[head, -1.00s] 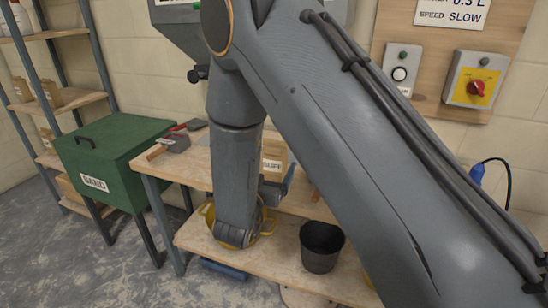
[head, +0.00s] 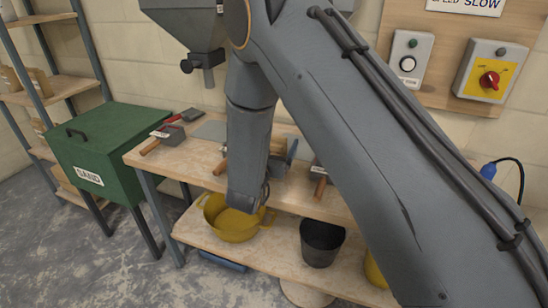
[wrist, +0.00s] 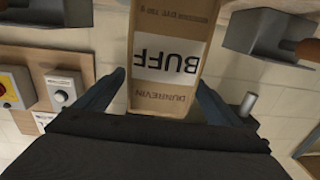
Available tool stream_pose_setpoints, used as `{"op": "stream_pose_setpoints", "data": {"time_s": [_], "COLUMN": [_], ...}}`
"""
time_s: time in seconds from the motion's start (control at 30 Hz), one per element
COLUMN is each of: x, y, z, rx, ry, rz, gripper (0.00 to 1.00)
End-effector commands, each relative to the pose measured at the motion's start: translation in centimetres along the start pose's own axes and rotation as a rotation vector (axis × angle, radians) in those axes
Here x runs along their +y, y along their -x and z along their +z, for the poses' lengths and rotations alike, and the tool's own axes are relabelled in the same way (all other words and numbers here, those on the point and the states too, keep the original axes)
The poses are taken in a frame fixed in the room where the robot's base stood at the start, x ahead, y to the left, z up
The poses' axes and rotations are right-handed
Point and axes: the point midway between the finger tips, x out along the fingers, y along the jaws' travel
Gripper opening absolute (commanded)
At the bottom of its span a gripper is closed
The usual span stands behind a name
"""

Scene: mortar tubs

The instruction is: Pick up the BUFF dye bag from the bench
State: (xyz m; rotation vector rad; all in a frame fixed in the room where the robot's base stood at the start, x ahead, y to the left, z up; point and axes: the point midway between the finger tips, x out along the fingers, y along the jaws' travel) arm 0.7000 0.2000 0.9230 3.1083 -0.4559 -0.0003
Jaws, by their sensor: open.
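The BUFF dye bag (wrist: 168,25) is a brown paper bag with a white label, upside down in the wrist view. It stands in front of my gripper (wrist: 160,82), between its two open fingers. The fingers lie to either side of the bag, and I cannot tell whether either touches it. In the head view my arm hides the bag, and one blue-grey fingertip (head: 291,152) shows beside the arm over the bench (head: 190,167).
Trowels with wooden handles (head: 172,132) lie on the bench, left and right of my arm. The lower shelf holds a yellow tub (head: 232,224) and a black bucket (head: 320,243). A green SAND bin (head: 110,150) stands left. A switch panel (head: 450,60) is on the wall.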

Motion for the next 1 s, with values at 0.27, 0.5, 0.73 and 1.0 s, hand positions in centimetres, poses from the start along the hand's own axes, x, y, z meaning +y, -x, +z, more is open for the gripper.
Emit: {"op": "stream_pose_setpoints", "data": {"time_s": [0.27,0.5,0.73,1.0], "x": [0.1,0.1,0.1,0.0], "y": [-2.3,-2.4,-2.3,-2.4], "z": [0.0,0.0,0.0,-0.2], "rx": [0.000,0.000,0.000,0.003], "ry": [0.001,0.000,0.000,-0.001], "rz": [0.000,0.001,0.001,0.001], "gripper": [0.88,0.78,0.39,0.04]}}
